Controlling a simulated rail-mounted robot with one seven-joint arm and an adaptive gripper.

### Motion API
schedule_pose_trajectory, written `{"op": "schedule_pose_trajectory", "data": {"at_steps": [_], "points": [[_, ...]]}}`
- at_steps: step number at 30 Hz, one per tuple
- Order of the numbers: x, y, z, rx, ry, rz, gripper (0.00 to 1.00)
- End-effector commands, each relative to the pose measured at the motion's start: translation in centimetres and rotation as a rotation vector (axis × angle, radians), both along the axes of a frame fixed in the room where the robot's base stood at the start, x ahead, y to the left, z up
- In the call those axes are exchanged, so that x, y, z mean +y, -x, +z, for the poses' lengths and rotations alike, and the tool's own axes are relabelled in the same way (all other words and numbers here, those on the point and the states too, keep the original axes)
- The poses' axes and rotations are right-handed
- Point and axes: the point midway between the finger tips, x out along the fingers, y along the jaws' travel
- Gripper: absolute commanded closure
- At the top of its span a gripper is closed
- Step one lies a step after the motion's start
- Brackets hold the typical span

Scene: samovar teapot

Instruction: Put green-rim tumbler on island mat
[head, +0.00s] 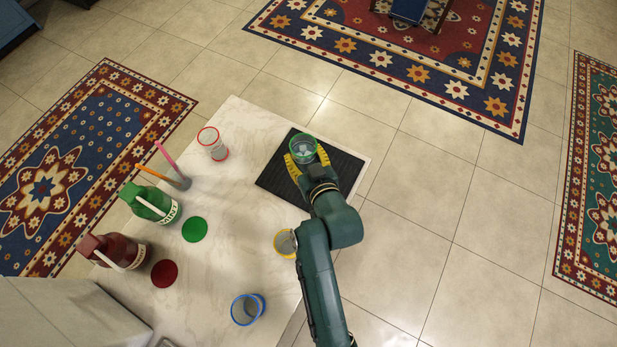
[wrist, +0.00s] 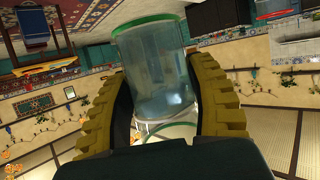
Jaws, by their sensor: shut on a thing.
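The green-rim tumbler (head: 303,147) is a clear glass with a green rim. In the head view it is between the yellow fingers of my gripper (head: 303,160), over the black ribbed island mat (head: 280,182). In the wrist view the tumbler (wrist: 152,72) fills the space between the two yellow fingers (wrist: 165,100), which are shut on its sides. Its rim faces up in the head view. My gripper hides its base there, so I cannot tell whether it touches the mat.
The white counter (head: 235,180) also holds a red-rim tumbler (head: 213,147), a yellow-rim tumbler (head: 285,243), a blue-rim tumbler (head: 246,311), a green jug (head: 152,203), a red jug (head: 118,250), a green disc (head: 195,230), a red disc (head: 164,273) and a holder (head: 180,182) with sticks.

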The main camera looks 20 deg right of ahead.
Motion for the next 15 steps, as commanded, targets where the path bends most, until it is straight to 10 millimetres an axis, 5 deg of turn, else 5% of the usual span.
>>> {"op": "schedule_pose_trajectory", "data": {"at_steps": [15], "points": [[-0.2, -0.1, -8.7, 0.001, -0.002, -0.002, 0.79]]}}
